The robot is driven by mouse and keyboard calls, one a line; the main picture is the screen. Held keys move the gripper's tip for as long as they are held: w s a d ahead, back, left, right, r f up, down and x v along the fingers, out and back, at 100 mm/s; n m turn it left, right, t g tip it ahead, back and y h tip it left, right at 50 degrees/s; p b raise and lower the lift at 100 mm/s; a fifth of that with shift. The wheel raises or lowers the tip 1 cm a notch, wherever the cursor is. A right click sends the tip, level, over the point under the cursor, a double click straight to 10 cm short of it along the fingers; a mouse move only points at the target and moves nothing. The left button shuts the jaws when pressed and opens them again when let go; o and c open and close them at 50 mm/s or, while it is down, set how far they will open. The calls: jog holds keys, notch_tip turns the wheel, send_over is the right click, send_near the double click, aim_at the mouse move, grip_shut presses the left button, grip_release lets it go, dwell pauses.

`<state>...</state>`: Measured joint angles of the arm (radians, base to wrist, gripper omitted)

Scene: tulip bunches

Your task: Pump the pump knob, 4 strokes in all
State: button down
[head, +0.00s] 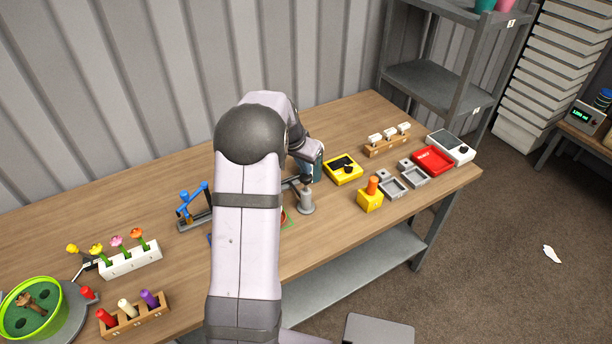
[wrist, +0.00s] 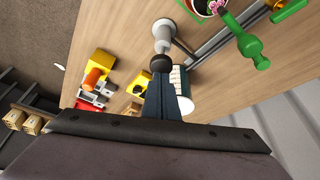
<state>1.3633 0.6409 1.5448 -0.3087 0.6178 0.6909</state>
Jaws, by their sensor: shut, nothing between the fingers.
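The pump is a grey cylinder (head: 307,202) standing upright on the wooden table, with a dark round knob on top. In the wrist view the black pump knob (wrist: 162,63) sits at the end of a pale rod above the grey cylinder (wrist: 163,32). My gripper (wrist: 163,76) is shut and empty, its fingertips right at the knob. I cannot tell whether they touch it or hover just above. In the head view my arm hides part of the table left of the pump, and the fingertips are hard to make out.
A yellow box with a black knob (head: 343,168) and a yellow block with an orange plunger (head: 371,196) stand right of the pump. A blue clamp-like device (head: 193,204) stands to the left. A green-handled tool (wrist: 247,40) lies near the pump.

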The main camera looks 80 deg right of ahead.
aim_at(306, 177)
jog(key=shift+f, duration=0.15)
jog(key=shift+f+b, duration=1.4)
jog(key=shift+f, duration=0.25)
jog(key=shift+r, duration=0.1)
jog(key=shift+r+p, duration=2.15)
jog(key=shift+r, duration=1.05)
